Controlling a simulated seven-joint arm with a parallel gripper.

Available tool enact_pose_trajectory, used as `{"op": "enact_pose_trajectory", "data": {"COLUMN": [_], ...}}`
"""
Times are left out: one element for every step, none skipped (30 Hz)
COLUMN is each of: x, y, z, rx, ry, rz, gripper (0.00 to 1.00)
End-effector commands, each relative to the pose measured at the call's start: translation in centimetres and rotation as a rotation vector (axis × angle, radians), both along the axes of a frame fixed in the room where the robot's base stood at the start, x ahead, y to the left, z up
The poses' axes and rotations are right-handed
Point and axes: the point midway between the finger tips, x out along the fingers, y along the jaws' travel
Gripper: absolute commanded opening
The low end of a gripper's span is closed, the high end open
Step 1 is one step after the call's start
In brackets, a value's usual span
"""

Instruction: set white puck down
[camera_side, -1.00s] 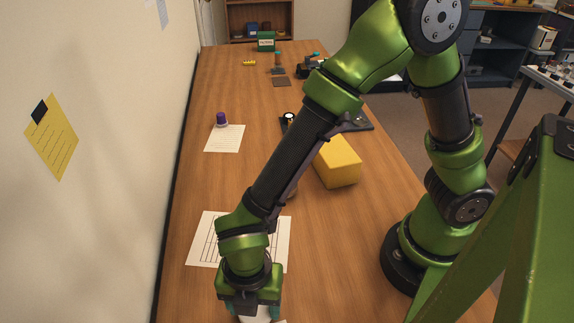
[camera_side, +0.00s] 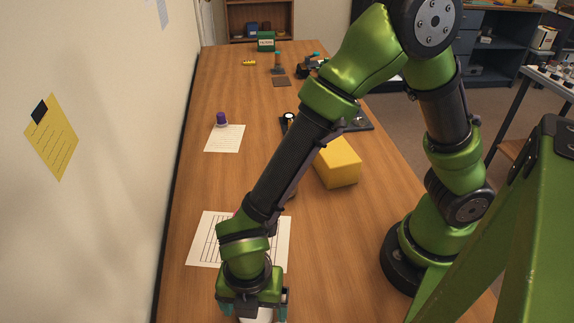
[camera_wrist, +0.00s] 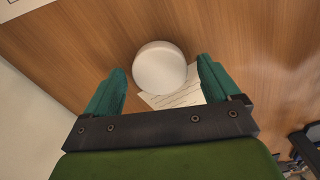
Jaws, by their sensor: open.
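The white puck (camera_wrist: 160,66) is a smooth, round, pale disc. In the wrist view it appears to rest on the wooden table, covering part of a lined paper slip (camera_wrist: 176,97). My gripper (camera_wrist: 161,72) is open, with one teal finger on each side of the puck and a small visible gap on both sides. In the side view my gripper (camera_side: 255,306) is low at the near end of the table, and only part of the white puck (camera_side: 257,316) shows beneath it.
A gridded sheet (camera_side: 205,240) lies just behind my gripper, partly hidden by my arm. A yellow block (camera_side: 338,162) stands farther back. A purple-capped jar (camera_side: 222,120) stands by a written sheet (camera_side: 225,139) at the left. Bare table lies between the sheets.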

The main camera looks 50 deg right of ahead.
Motion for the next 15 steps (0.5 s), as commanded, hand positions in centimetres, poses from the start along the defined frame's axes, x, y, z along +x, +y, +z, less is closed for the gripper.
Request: {"op": "enact_pose_trajectory", "data": {"x": [0.1, 0.1, 0.1, 0.1, 0.2, 0.2, 0.2, 0.2, 0.2, 0.1, 0.1, 0.2, 0.1, 0.1, 0.1], "y": [0.1, 0.1, 0.1, 0.1, 0.1, 0.1, 0.1, 0.1, 0.1, 0.1, 0.1, 0.1, 0.1, 0.1, 0.1], "z": [0.5, 0.9, 1.5, 2.1, 2.7, 3.6, 4.3, 4.9, 5.8, 6.5, 7.2, 8.0, 8.6, 9.1, 9.7], "rx": [0.003, 0.003, 0.005, 0.005, 0.006, 0.006, 0.007, 0.006, 0.006, 0.006, 0.006, 0.006, 0.005, 0.005, 0.004], "ry": [-0.003, -0.003, -0.004, -0.004, -0.006, -0.007, -0.006, -0.007, -0.006, -0.006, -0.006, -0.006, -0.005, -0.004, -0.005], "rz": [-0.001, -0.002, -0.001, -0.002, -0.002, -0.002, -0.002, -0.003, -0.002, -0.003, -0.002, -0.003, -0.001, -0.002, -0.002], "gripper": [0.89, 0.89, 0.89, 0.89, 0.89, 0.89, 0.89, 0.89, 0.89, 0.89, 0.89, 0.89, 0.89, 0.89, 0.89]}}
